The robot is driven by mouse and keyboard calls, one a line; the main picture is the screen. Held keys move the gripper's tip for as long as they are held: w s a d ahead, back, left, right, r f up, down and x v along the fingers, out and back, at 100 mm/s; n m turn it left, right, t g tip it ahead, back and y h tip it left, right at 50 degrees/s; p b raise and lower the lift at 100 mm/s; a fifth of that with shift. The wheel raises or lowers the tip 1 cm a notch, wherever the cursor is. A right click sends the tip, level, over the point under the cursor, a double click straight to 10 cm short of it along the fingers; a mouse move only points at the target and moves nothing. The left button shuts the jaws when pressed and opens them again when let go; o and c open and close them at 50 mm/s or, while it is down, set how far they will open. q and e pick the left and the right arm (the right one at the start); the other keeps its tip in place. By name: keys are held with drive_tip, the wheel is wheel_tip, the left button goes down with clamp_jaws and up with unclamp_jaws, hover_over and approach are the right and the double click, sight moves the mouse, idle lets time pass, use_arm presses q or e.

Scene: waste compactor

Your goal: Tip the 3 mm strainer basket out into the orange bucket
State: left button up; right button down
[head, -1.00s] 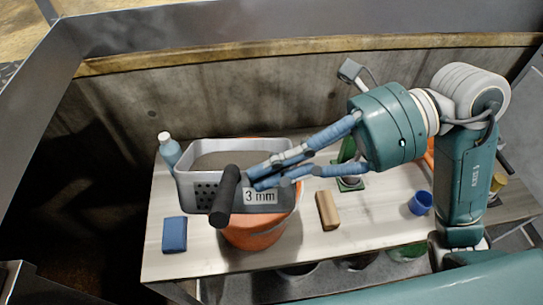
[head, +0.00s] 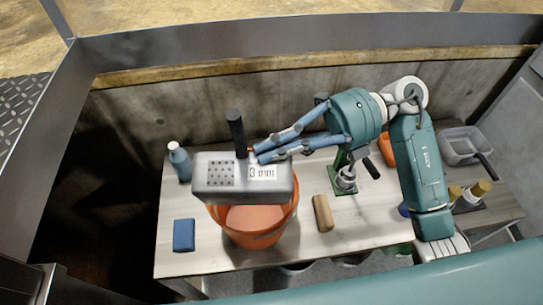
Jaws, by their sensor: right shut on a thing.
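The grey strainer basket (head: 213,178), labelled "3 mm", is tilted above the orange bucket (head: 255,235). Its perforated, labelled face is turned toward me and its black handle (head: 237,131) points up. The basket's opening and contents are hidden from me. The bucket stands upright on the table, its back rim hidden behind the basket; its inside looks orange, and I cannot make out any material in it. My right gripper (head: 261,154) reaches in from the right and is shut on the basket near the handle and label. My left gripper is not in view.
The table (head: 185,262) holds a blue bottle (head: 178,161), a blue block (head: 184,235), a wooden block (head: 323,213) and a green stand (head: 342,177). At right are another grey basket (head: 460,146) and brass-topped items (head: 478,189). A concrete wall (head: 150,105) stands behind.

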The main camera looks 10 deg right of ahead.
drive_tip(key=shift+w+d+f+m+y+b, duration=0.1)
drive_tip(key=shift+w+f+m+y, duration=0.15)
drive_tip(key=shift+w+m, duration=0.55)
drive_tip(key=shift+w+d+f+m+y+b, duration=0.15)
drive_tip(key=shift+w+m+y, duration=0.2)
drive_tip(key=shift+w+m, duration=0.4)
drive_tip(key=shift+w+d+f+m+y+b, duration=0.1)
drive_tip(key=shift+w+f+m+y, duration=0.15)
drive_tip(key=shift+w+m, duration=0.55)
drive_tip(key=shift+w+n, duration=0.15)
drive_tip(key=shift+n, duration=0.1)
